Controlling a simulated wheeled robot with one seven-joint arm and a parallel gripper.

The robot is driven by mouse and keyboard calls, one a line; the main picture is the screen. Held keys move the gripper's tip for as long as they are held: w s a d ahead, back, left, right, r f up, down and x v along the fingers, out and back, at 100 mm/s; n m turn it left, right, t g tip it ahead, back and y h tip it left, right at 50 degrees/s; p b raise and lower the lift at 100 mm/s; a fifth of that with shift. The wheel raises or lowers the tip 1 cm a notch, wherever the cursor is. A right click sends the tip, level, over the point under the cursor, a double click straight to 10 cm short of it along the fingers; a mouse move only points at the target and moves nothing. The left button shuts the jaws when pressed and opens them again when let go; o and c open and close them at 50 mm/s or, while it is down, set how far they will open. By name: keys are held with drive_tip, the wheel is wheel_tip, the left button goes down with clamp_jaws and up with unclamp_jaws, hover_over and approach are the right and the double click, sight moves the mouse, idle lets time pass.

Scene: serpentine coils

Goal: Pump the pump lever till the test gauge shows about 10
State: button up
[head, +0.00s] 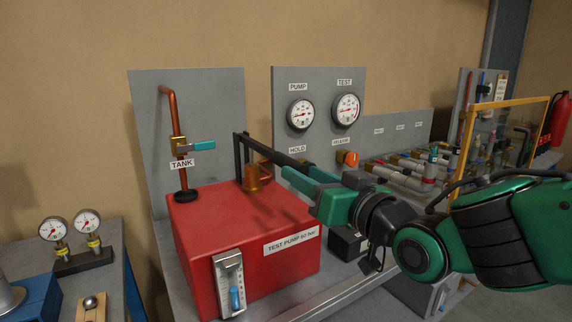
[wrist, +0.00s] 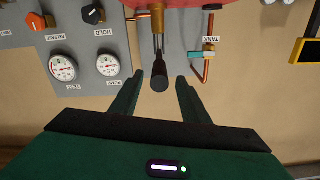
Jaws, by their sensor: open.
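The red test pump (head: 245,230) stands on the grey bench. Its black pump lever (head: 275,152) reaches from a brass post toward my gripper. My gripper (head: 298,176) is open at the lever's free end. In the wrist view the lever's dark rounded end (wrist: 159,78) shows between the tips of my spread gripper (wrist: 158,84), with a gap on each side. The test gauge (head: 346,110) is on the grey panel, right of the pump gauge (head: 300,114). Both also show upside down in the wrist view, test (wrist: 62,67) and pump (wrist: 108,65). Their needles are too small to read surely.
An orange release knob (head: 348,158) sits below the test gauge; the black hold knob (wrist: 104,16) shows in the wrist view. A teal-handled tank valve (head: 197,146) is left of the lever. Pipe fittings (head: 405,175) crowd the bench at right.

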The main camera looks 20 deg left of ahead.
sight(284, 161)
drive_tip(key=x, duration=0.9)
drive_tip(key=shift+w+d, duration=0.1)
drive_tip(key=shift+r, duration=0.1)
clamp_jaws()
